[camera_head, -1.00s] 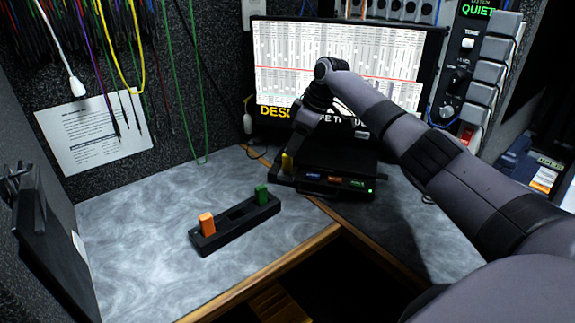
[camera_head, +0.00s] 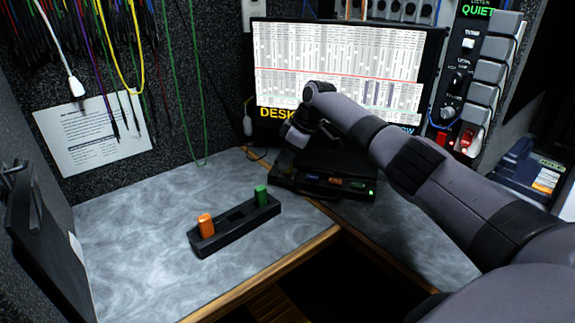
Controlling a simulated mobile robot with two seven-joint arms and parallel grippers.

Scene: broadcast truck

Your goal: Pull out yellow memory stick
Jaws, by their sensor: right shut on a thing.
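The black reader box (camera_head: 318,163) stands on the desk below the screen, with small coloured labels and a green light on its front. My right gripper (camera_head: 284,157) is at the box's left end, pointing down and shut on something. The yellow memory stick is hidden, apparently behind or between the fingers, so I cannot tell whether it is still seated in the box. My left gripper is not in view.
A black holder (camera_head: 234,228) on the desk carries an orange stick (camera_head: 206,225) and a green stick (camera_head: 261,195), with empty slots between. The screen (camera_head: 340,70) stands behind the box. The grey desktop (camera_head: 135,235) is clear at left. Cables hang at the back wall.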

